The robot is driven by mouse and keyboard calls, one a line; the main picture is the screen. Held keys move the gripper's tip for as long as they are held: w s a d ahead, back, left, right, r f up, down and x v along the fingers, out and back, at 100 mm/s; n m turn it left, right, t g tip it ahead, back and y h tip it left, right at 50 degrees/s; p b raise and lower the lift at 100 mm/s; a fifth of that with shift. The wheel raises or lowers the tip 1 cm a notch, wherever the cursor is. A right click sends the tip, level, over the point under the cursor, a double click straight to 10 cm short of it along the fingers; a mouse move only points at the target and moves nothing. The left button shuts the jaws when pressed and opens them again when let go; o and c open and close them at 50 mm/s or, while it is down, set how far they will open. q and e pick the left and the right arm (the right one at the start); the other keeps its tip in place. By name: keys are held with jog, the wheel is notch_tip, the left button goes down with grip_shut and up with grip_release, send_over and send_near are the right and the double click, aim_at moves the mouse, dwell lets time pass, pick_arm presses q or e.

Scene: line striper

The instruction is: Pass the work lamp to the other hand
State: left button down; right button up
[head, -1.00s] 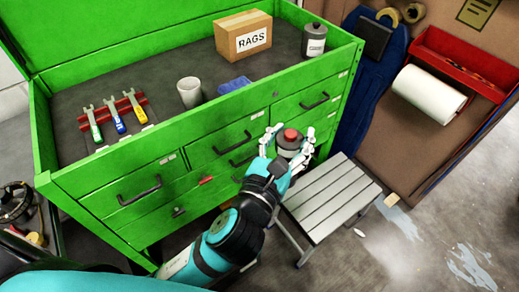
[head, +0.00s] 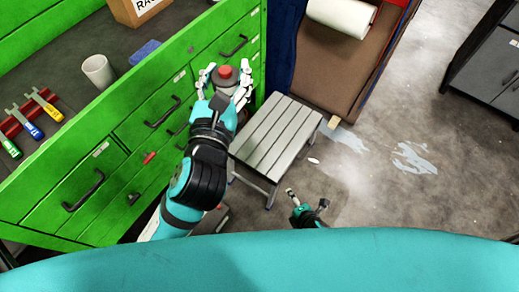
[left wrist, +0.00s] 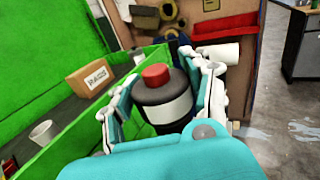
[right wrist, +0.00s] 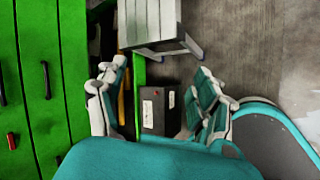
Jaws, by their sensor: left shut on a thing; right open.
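The work lamp, a dark round body with a pale band and a red top, is held upright in my left gripper (head: 226,80). The lamp's red top (head: 225,72) shows in the head view, and its body (left wrist: 165,108) sits between the two fingers in the left wrist view. The left gripper is shut on it, in front of the green drawer cabinet. My right gripper (head: 307,199) is low, right of and below the lamp in the head view, beside the step stool. In the right wrist view the right gripper (right wrist: 160,72) is open and empty.
The green cabinet (head: 110,150) stands at the left, with a cup (head: 98,71) on top. A grey slatted step stool (head: 275,135) stands between the grippers. A dark box (right wrist: 158,110) shows beyond the right fingers. Open floor (head: 400,190) lies to the right.

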jog(key=w+a+r+n+t+y, duration=0.15)
jog(key=a+r+n, duration=0.3)
jog(key=r, duration=0.45)
jog(key=w+a+r+n+t+y, duration=0.1)
jog(key=a+r+n+t+y, duration=0.25)
jog(key=r, duration=0.65)
jog(key=s+a+r+n+t+y, duration=0.15)
jog(key=r+n, duration=0.35)
jog(key=r, duration=0.6)
jog(key=s+a+r+n+t, duration=0.25)
jog(key=r+n, duration=0.25)
jog(key=r, duration=0.6)
jog(key=shift+g, duration=0.4)
jog(key=x, duration=1.1)
jog(key=shift+a+r, duration=0.1)
jog(key=shift+r, duration=0.2)
